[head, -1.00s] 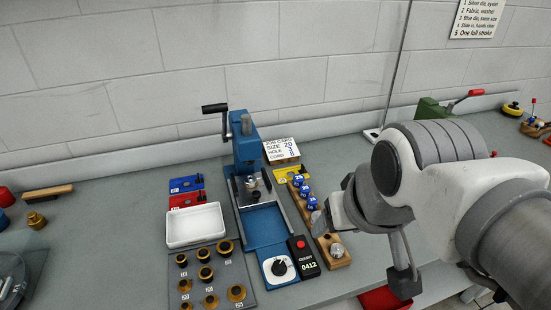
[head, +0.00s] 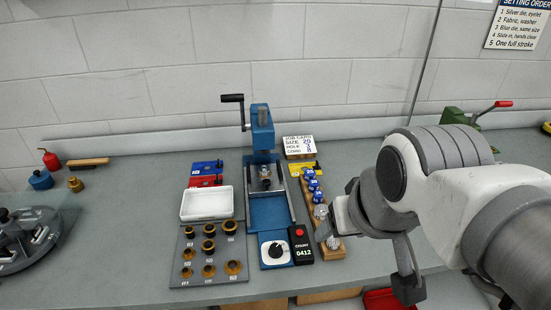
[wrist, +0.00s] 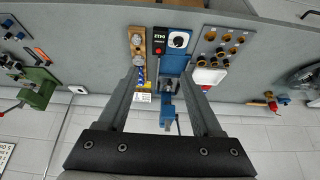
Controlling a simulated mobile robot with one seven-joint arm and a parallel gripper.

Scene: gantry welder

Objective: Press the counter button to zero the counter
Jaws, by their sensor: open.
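The counter (head: 302,252) is a small black box with a red button (head: 300,233) on top and a display reading 0412. It stands at the front right of the blue press (head: 262,140). In the wrist view the counter (wrist: 158,46) appears upside down, between and beyond the fingertips. My gripper (wrist: 162,70) is open and empty, with its two fingers spread. In the head view my gripper (head: 327,228) is seen side-on, right of the counter and in front of the wooden rack. I see no contact with the button.
A dial plate (head: 276,251) adjoins the counter on its left. A wooden rack (head: 333,252) with blue and silver dies stands right of it. A board of brass dies (head: 228,240) and a white tray (head: 207,204) lie left. A job card (head: 299,146) stands behind.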

